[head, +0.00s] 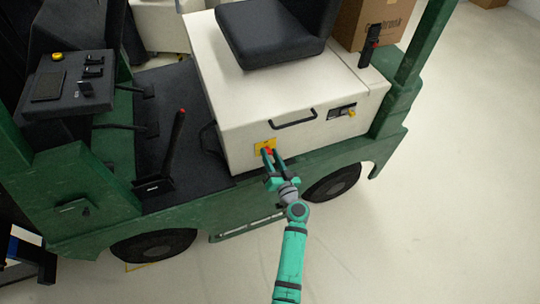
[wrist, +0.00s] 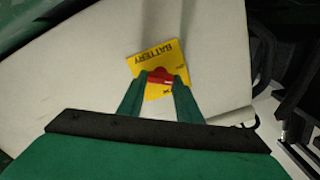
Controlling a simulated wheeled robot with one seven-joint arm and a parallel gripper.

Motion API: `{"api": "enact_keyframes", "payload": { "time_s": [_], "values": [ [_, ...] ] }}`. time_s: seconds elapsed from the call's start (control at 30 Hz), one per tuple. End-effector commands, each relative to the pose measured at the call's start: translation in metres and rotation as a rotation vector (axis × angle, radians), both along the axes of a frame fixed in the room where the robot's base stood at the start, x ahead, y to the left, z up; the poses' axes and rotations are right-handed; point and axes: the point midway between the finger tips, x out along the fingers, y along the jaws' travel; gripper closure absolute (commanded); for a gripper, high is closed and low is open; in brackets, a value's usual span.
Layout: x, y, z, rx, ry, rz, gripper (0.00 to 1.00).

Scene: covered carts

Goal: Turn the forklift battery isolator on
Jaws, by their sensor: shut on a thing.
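The forklift's battery isolator is a red knob (wrist: 158,77) on a yellow plate (wrist: 172,54) marked "BATTERY" in the wrist view. In the head view the yellow plate (head: 262,144) sits at the lower left of the white seat box's side. My gripper (head: 270,155) reaches it from the front, its green fingers on both sides of the knob. In the wrist view my gripper (wrist: 159,82) is shut on the red knob. The fingers hide part of the knob and the plate's lower half. The plate looks turned in the wrist view, and I cannot read the knob's setting.
The white seat box (head: 215,85) carries a black handle (head: 293,119) and a small panel with a yellow knob (head: 350,113) to the right. A black lever with a red tip (head: 177,140) stands on the footwell floor. The pale floor at right is clear.

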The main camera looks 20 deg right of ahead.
Motion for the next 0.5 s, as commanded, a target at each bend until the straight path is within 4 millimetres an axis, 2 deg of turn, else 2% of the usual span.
{"api": "enact_keyframes", "payload": {
  "time_s": [0.5],
  "values": [
    [-0.0001, -0.0002, -0.0022, 0.492, 0.018, 0.002, 0.91]
  ]
}}
